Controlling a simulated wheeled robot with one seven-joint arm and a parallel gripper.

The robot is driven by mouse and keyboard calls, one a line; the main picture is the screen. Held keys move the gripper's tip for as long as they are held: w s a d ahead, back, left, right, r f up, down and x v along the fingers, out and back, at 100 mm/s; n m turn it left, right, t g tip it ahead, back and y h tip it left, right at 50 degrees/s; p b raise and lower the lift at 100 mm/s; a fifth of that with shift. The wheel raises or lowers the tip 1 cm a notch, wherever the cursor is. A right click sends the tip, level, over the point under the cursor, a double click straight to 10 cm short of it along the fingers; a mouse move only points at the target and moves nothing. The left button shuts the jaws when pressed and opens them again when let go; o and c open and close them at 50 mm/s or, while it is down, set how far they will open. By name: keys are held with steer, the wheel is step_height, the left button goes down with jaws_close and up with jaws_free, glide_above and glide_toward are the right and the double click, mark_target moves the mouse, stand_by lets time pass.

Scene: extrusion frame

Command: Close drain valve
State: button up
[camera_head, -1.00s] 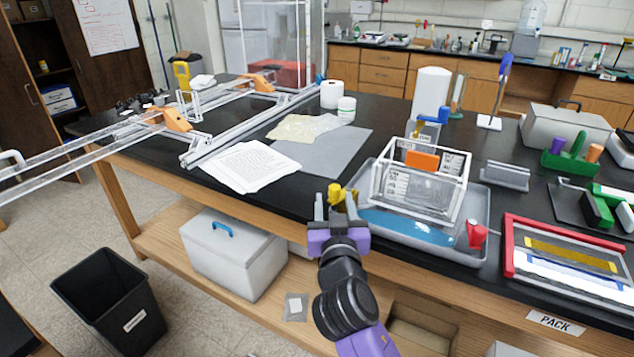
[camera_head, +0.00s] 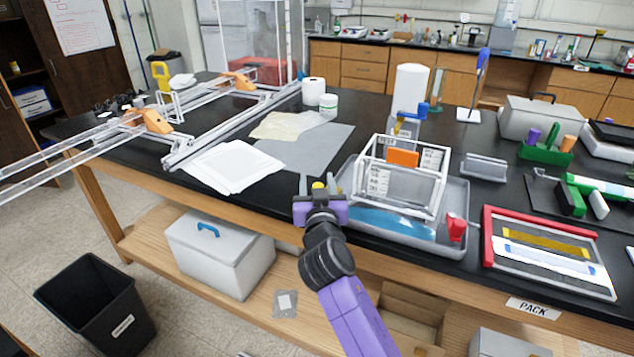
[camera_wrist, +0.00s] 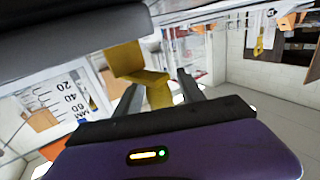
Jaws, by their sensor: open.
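A yellow handle (camera_head: 319,186) shows at my gripper, left of the grey tray (camera_head: 465,195); most of it is hidden by the gripper in the head view. In the wrist view the yellow handle (camera_wrist: 138,62) is an angled block whose lower part lies between my fingers. My gripper (camera_head: 319,181) is open, with one finger on each side of the handle; I cannot tell whether either touches it. It also shows in the wrist view (camera_wrist: 158,90). No label names the drain valve. A red fitting (camera_head: 457,229) sits at the tray's front right, and a blue one (camera_head: 408,111) stands behind.
A clear-walled box (camera_head: 403,187) with printed scales stands in the tray, close right of my gripper. White papers (camera_head: 230,168) and a grey mat (camera_head: 312,150) lie to the left. A red-edged frame (camera_head: 490,240) lies on the right. The table's front edge passes below my gripper.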

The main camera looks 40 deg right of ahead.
jaws_close()
